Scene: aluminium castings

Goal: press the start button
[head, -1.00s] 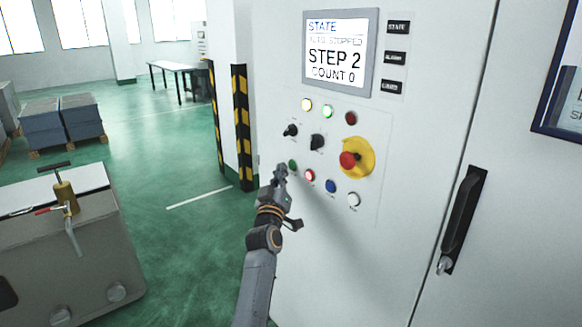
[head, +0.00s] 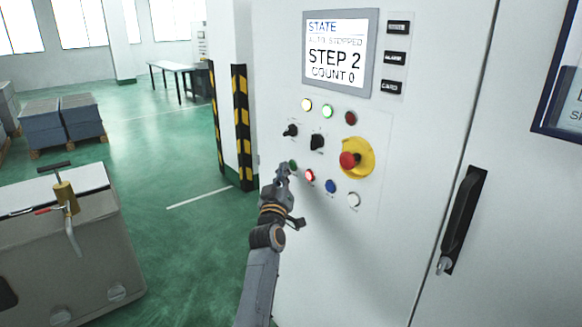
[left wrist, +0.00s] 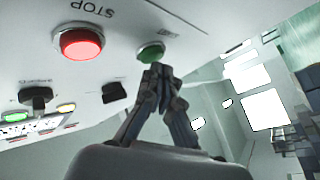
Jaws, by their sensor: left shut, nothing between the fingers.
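The green button (head: 293,164) sits at the left end of the lower button row on the control panel. It also shows in the left wrist view (left wrist: 151,52), just beyond my fingertips. I take it as the start button; its label is hidden. My left gripper (head: 283,172) is shut and empty, its tips right at the green button. In the left wrist view the closed fingertips (left wrist: 158,72) overlap the button's lower edge; I cannot tell whether they touch it. The lit red button (left wrist: 81,43) beside it is labelled STOP. My right gripper is not in view.
The red emergency stop (head: 349,160) on its yellow base sits right of two black selector knobs. The screen (head: 338,50) reads STEP 2, COUNT 0. A cabinet handle (head: 461,220) is at the right. A grey cabinet (head: 75,250) stands at the left; green floor between is clear.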

